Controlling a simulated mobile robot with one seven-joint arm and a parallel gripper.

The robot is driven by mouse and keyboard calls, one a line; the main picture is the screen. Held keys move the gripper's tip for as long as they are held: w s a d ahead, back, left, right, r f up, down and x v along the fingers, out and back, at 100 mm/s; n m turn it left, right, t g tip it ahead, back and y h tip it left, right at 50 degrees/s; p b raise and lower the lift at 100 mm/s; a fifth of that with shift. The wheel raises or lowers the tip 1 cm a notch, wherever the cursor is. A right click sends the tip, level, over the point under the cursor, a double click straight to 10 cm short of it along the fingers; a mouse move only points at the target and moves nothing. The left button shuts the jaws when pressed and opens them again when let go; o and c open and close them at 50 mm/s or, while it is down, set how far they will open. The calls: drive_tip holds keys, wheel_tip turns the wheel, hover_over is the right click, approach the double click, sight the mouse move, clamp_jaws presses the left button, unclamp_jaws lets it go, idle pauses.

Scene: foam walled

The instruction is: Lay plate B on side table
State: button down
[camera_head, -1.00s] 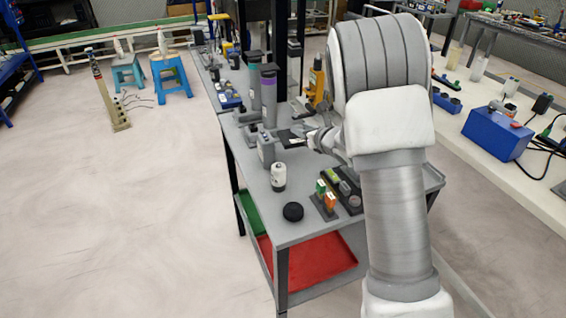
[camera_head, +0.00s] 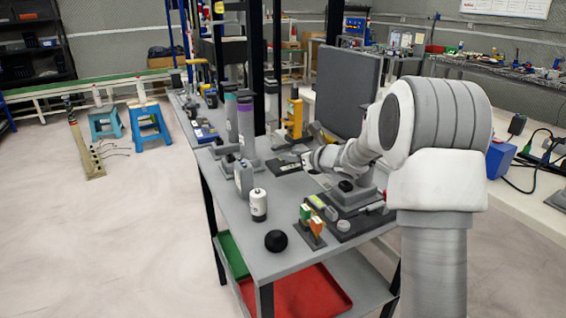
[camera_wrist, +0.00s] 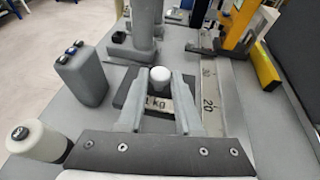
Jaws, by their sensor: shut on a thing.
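My gripper (camera_wrist: 162,82) is shut on the white round knob (camera_wrist: 160,76) of a dark flat plate (camera_wrist: 127,92) in the wrist view. A light label reading "kg" shows between the fingers. I cannot read a letter B on it. In the head view my gripper (camera_head: 308,160) is at the dark plate (camera_head: 286,165), over the grey bench (camera_head: 212,172). I cannot tell whether the plate rests on the bench or is slightly raised. No surface is clearly marked as the side table; a white table (camera_head: 525,196) stands at the right.
Close by are a grey bottle (camera_head: 244,178), a white cylinder (camera_head: 258,206), a black round object (camera_head: 276,241) and tall cylinders (camera_head: 246,128). A yellow tool (camera_head: 294,118) and a dark upright panel (camera_head: 347,88) stand behind. Blue stools (camera_head: 147,122) are on the open floor at left.

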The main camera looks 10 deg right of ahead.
drive_tip(key=shift+f+b, duration=0.95)
drive_tip(key=shift+f, duration=2.15)
drive_tip(key=c, duration=0.6)
unclamp_jaws()
drive_tip(key=shift+f, duration=0.15)
